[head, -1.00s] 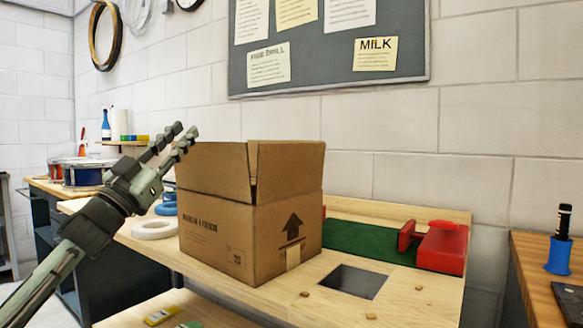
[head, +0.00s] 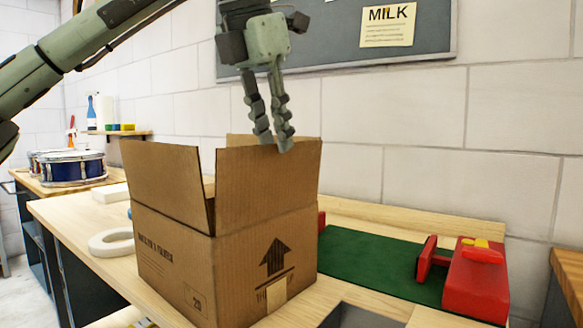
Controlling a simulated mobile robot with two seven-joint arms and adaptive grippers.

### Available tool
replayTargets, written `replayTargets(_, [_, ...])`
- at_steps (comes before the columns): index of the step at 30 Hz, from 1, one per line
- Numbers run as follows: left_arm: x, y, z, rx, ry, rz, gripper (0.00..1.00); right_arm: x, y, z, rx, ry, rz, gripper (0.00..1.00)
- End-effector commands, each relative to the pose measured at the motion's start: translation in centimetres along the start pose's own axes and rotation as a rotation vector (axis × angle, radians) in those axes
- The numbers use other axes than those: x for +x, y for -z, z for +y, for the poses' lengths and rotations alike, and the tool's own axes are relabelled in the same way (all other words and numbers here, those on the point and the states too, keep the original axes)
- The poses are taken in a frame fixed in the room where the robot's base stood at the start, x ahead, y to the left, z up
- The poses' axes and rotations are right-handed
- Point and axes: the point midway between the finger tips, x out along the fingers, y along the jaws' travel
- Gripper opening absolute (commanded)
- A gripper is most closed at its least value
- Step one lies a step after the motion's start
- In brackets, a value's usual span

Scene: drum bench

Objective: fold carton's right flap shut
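The brown cardboard carton (head: 262,255) stands on the bench with its top open. Its right flap (head: 268,185) stands up above the side with the black arrow. The left-hand flap (head: 160,180) also stands up, and part of another flap shows behind. My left gripper (head: 276,147) is above the carton, fingers pointing down, with a narrow empty gap between them. Its fingertips overlap the right flap's top edge in the picture; I cannot tell whether they touch it. The carton's inside is hidden. My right gripper is out of view.
A green mat (head: 375,262) and a red clamp-like block (head: 476,280) lie right of the carton. A square opening (head: 362,317) is in the bench at front right. A white ring (head: 110,243) lies to the left. Drums (head: 70,168) stand further back.

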Motion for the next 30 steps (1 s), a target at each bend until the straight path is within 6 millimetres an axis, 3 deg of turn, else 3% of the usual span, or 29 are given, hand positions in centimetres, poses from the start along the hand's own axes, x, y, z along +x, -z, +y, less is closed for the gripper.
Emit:
replayTargets(12, [6.2,0.0,-0.1,0.000,0.007,0.000,0.23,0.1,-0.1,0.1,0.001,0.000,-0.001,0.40])
replayTargets(24, [7.3,0.0,-0.2,-0.001,0.007,-0.003,0.23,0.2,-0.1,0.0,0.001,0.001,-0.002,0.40])
replayTargets(30, [7.2,0.0,-0.2,-0.001,0.007,-0.003,0.00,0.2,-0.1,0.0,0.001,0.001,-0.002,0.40])
